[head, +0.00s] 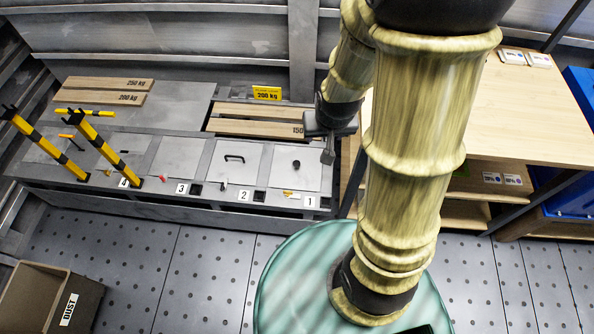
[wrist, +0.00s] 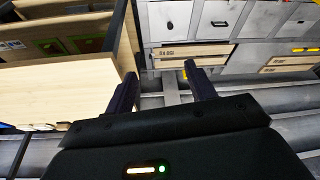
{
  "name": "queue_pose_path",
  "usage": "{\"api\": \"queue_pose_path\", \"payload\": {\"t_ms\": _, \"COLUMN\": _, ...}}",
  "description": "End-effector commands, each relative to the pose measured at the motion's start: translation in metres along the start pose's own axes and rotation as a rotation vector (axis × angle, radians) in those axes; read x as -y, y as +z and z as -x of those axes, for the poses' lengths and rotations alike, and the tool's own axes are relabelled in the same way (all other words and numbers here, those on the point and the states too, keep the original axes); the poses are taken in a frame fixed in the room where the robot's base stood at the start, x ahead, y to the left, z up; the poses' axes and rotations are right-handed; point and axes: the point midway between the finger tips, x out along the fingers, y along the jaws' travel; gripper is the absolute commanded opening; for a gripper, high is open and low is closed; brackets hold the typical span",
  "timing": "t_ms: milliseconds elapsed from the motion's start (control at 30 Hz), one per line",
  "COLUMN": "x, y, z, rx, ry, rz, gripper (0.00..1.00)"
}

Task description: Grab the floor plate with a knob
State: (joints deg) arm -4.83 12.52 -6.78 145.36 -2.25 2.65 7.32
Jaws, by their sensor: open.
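The floor plate with a knob (head: 285,177) is a grey square panel behind label 1, at the right end of the row. Its round black knob (head: 296,163) stands near the middle of the plate. The plate also shows at the top of the wrist view (wrist: 180,12), with the knob a small dark spot. My gripper (head: 328,155) is just right of this plate in the head view, apart from the knob. In the wrist view its two dark fingers (wrist: 160,76) are spread with nothing between them.
A grey plate with a bar handle (head: 235,170) lies left, behind label 2. Wooden planks (head: 255,125) lie behind the row. Yellow-black posts (head: 100,145) stand at the left. A wooden shelf table (head: 500,110) is on the right. A dust bin (head: 45,300) sits at lower left.

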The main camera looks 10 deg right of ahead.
Motion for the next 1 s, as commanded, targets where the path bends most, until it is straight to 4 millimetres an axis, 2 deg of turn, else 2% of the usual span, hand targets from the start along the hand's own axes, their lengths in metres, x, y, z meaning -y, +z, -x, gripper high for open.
{"api": "queue_pose_path", "payload": {"t_ms": 33, "x": -0.003, "y": 0.002, "z": -0.038, "rx": -0.016, "ry": 0.013, "rz": -0.019, "gripper": 0.55}}
{"api": "queue_pose_path", "payload": {"t_ms": 200, "x": -0.016, "y": -0.007, "z": -0.116, "rx": -0.12, "ry": 0.054, "rz": -0.077, "gripper": 0.55}}
{"api": "queue_pose_path", "payload": {"t_ms": 400, "x": -0.032, "y": -0.01, "z": -0.2, "rx": -0.253, "ry": 0.094, "rz": -0.102, "gripper": 0.55}}
{"api": "queue_pose_path", "payload": {"t_ms": 700, "x": -0.048, "y": -0.001, "z": -0.308, "rx": -0.461, "ry": 0.096, "rz": -0.045, "gripper": 0.55}}
{"api": "queue_pose_path", "payload": {"t_ms": 1000, "x": -0.043, "y": 0.023, "z": -0.392, "rx": -0.636, "ry": -0.016, "rz": 0.111, "gripper": 0.55}}
